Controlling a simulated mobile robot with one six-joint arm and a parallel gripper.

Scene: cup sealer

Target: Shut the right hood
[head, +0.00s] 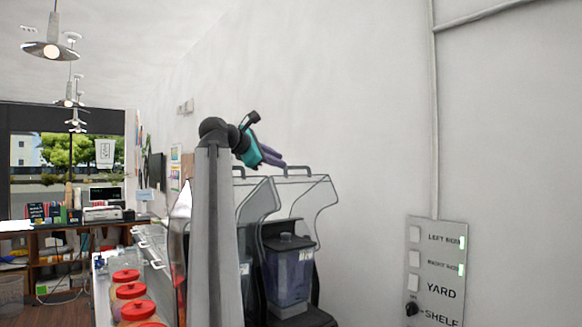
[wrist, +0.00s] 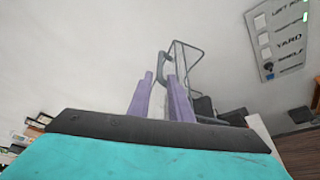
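The right hood (head: 308,205) is a clear cover with a dark outline and a dark handle (head: 297,170) on top. It stands raised above a dark blender jar (head: 290,268). My gripper (head: 283,164) is a teal body with purple fingers, close to the left of that handle in the head view. In the wrist view my gripper (wrist: 160,78) has its two fingers apart. A dark handle (wrist: 163,64) shows between and just beyond the fingertips, with the clear hood (wrist: 186,66) to its right. I cannot tell whether the fingers touch the handle.
A second clear hood (head: 258,198) stands just left of the right one, partly behind my arm. A labelled button panel (head: 436,270) is on the wall at right. Red-lidded containers (head: 131,292) line the counter at lower left.

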